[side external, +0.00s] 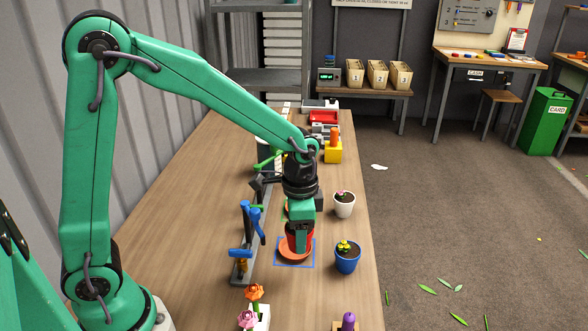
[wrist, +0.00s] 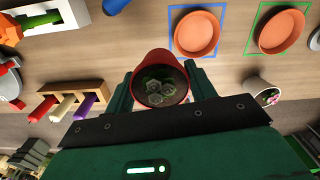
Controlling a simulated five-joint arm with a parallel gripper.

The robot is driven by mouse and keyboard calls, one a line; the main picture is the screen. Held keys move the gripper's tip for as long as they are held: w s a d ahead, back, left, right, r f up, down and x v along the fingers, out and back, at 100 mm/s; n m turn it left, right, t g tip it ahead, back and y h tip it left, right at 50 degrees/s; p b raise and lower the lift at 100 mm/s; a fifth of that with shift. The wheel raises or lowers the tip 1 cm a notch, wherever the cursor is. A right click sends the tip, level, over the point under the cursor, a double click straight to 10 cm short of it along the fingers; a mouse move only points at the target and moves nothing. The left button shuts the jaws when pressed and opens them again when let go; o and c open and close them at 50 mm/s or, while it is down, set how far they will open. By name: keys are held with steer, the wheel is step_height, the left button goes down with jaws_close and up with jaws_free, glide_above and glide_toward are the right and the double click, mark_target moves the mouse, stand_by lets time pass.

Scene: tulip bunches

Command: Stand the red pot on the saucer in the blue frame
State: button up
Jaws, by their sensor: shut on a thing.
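The red pot (wrist: 157,60) is between the two fingers of my gripper (wrist: 161,86) in the wrist view, with several pale green rosettes in dark soil. My gripper (side external: 301,236) is shut on it and hides most of it in the side view. The terracotta saucer in the blue frame (wrist: 195,33) is empty and lies up and right of the pot in the wrist view. In the side view this saucer (side external: 294,254) shows just below the pot and fingers. I cannot tell the gap between them.
Another empty saucer in a green frame (wrist: 282,32) lies beside it. A white pot (side external: 344,206) and a blue pot (side external: 347,262) stand to the right. Flowers (side external: 254,293) stand in front.

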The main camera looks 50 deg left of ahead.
steer(key=w+a+f, duration=0.1)
steer(key=a, duration=0.1)
steer(key=w+a+f, duration=0.1)
steer(key=a, duration=0.1)
steer(key=w+a+f, duration=0.1)
steer(key=w+f, duration=0.1)
steer(key=shift+a+f, duration=0.1)
steer(key=shift+a, duration=0.3)
steer(key=shift+s, duration=0.1)
steer(key=shift+f, duration=2)
steer(key=shift+f, duration=0.1)
steer(key=o, duration=1)
steer(key=shift+o, duration=0.2)
step_height(320, 180, up, 12)
